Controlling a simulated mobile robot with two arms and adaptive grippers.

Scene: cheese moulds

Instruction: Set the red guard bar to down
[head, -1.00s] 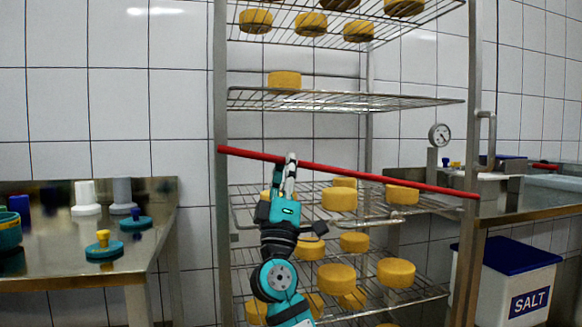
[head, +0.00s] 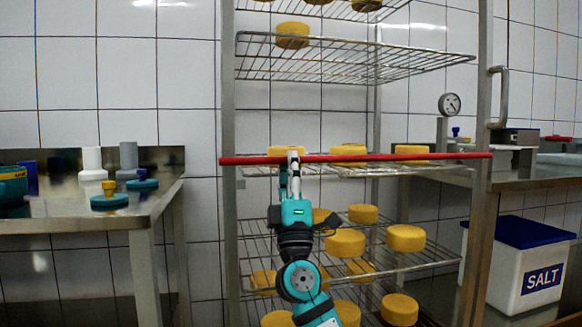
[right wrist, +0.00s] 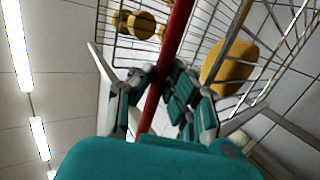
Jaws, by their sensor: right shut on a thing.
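The red guard bar (head: 400,157) runs almost level across the front of the wire rack, from the left post to the right post. My right gripper (head: 292,160) is shut on the bar left of its middle, coming up from below. In the right wrist view the bar (right wrist: 178,35) passes between the fingers of the gripper (right wrist: 158,92). Whether the bar's ends sit in any catch is too small to tell. My left gripper is not in view.
Yellow cheeses (head: 345,242) stand on the wire shelves behind the bar. A steel table (head: 150,205) with moulds is on the left. A salt bin (head: 503,285) and a counter are on the right. A handle (head: 499,98) juts from the right post.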

